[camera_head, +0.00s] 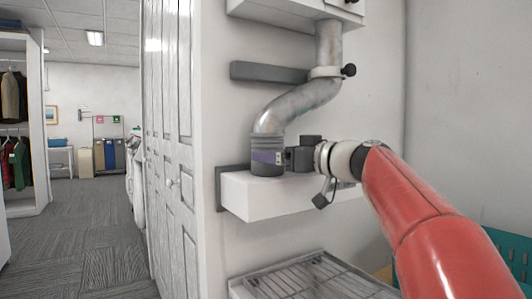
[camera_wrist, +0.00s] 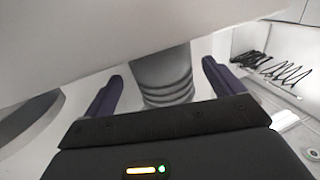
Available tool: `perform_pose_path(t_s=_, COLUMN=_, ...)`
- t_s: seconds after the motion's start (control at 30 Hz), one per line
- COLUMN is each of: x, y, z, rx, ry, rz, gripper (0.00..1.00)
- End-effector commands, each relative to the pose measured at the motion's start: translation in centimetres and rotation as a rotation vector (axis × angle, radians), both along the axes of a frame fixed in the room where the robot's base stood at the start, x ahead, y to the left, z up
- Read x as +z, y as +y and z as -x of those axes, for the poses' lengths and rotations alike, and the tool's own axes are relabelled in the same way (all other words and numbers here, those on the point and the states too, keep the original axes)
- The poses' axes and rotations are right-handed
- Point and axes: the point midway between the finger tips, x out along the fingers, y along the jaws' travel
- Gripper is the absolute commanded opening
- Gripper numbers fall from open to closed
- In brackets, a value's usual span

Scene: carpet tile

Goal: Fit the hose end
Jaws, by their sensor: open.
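The hose is a silver duct (camera_head: 300,101) that bends down to a grey ribbed hose end (camera_head: 267,143) at the white box-like ledge (camera_head: 265,196) on the wall. The hose end looks upright; whether it is seated on a fitting cannot be told. My gripper (camera_head: 268,158) reaches in from the right at the hose end, with a purple finger across its lower part. In the wrist view the ribbed hose end (camera_wrist: 164,82) stands between the two spread purple fingers of my gripper (camera_wrist: 162,71), with gaps at both sides.
A clamp with a black knob (camera_head: 349,70) holds the upper duct below a white wall cabinet (camera_head: 280,9). A dark grey bar (camera_head: 268,72) is on the wall behind. A rack (camera_head: 305,278) lies below the ledge. Tall white doors (camera_head: 172,130) stand left; carpet is open beyond.

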Motion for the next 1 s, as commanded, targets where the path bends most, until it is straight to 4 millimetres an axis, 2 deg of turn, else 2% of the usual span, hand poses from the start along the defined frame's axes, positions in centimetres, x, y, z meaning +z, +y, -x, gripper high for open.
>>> perform_pose_path(t_s=0.4, x=0.2, y=4.1, z=-3.0, rx=0.0, ry=0.0, rz=0.001, gripper=0.93)
perform_pose_path(t_s=0.63, x=0.0, y=4.2, z=-3.1, rx=-0.001, ry=0.0, rz=0.0, gripper=0.92)
perform_pose_path(t_s=1.0, x=0.0, y=4.2, z=-3.1, rx=-0.001, ry=0.0, rz=0.0, gripper=0.44)
